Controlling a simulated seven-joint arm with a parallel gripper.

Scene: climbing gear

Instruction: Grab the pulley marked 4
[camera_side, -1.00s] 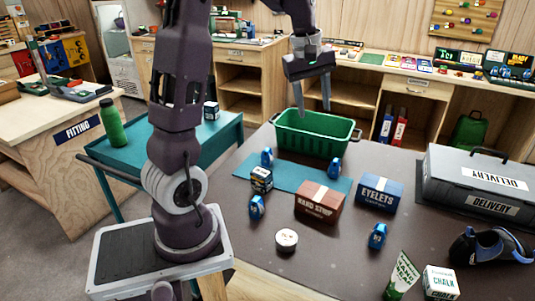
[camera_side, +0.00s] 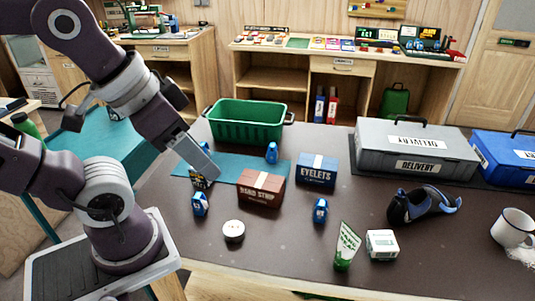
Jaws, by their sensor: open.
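Several small blue pulleys are on the dark table in the side view. One pulley (camera_side: 272,152) stands in front of the green bin, and another (camera_side: 200,203) is left of the brown box. A third pulley (camera_side: 320,210) stands in front of the eyelets box. A further blue one is mostly hidden behind my gripper. Their markings are too small to read, so I cannot tell which is 4. My gripper (camera_side: 212,173) is open, low over the teal mat beside a small black box (camera_side: 201,181), which it partly covers. No pulley shows between its fingers.
The brown hand strop box (camera_side: 261,187) and blue eyelets box (camera_side: 317,170) stand mid-table. The green bin (camera_side: 247,121) is behind them. A white roll (camera_side: 233,231), green tube (camera_side: 346,246) and chalk box (camera_side: 382,244) are in front. A grey delivery case (camera_side: 416,150) is at right.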

